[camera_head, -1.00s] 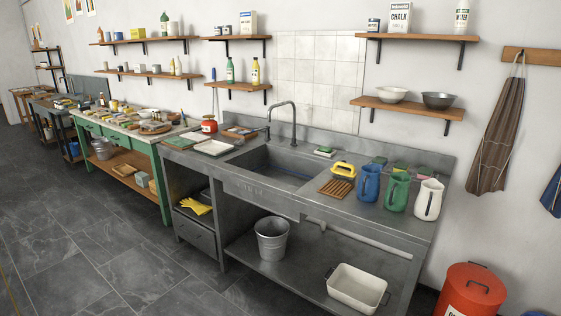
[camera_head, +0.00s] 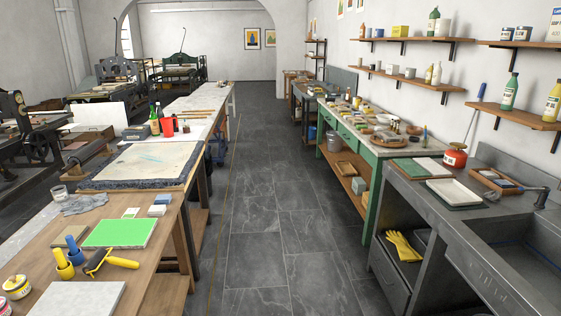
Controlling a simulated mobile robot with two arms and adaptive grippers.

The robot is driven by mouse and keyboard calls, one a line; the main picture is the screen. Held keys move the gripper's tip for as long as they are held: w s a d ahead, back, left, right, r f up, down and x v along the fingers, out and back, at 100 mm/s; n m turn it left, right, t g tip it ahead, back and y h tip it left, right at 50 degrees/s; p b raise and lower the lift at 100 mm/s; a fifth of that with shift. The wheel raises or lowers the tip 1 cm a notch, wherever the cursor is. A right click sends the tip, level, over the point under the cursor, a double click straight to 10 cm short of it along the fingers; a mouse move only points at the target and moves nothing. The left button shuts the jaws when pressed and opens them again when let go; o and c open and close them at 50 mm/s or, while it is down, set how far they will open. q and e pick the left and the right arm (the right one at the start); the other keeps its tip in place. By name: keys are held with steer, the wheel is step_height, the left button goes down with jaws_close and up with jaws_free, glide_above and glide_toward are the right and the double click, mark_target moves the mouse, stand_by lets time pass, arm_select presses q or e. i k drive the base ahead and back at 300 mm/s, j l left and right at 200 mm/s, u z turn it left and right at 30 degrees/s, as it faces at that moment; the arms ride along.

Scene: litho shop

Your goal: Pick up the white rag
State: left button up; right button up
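A crumpled pale grey cloth (camera_head: 84,204) lies on the wooden table (camera_head: 150,258) at the left, close to its left edge and next to a small glass (camera_head: 59,193). It is the only thing I make out that looks like a rag; it looks more grey than white. Neither of my grippers is in view.
The left table also holds a green sheet (camera_head: 120,233), a yellow-handled roller (camera_head: 108,262), tins (camera_head: 17,287) and a pale slab (camera_head: 78,299). A steel sink bench (camera_head: 440,235) stands at the right. The dark tiled floor (camera_head: 275,205) between is clear.

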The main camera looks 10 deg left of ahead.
mark_target(153, 210)
steer(key=i+j+u, duration=0.1)
steer(key=i+u, duration=0.35)
steer(key=i+l+u, duration=0.1)
steer(key=i+u, duration=0.35)
steer(key=i+l+u, duration=0.4)
steer(key=i, duration=0.2)
steer(key=i+l+u, duration=0.3)
steer(key=i+u, duration=0.15)
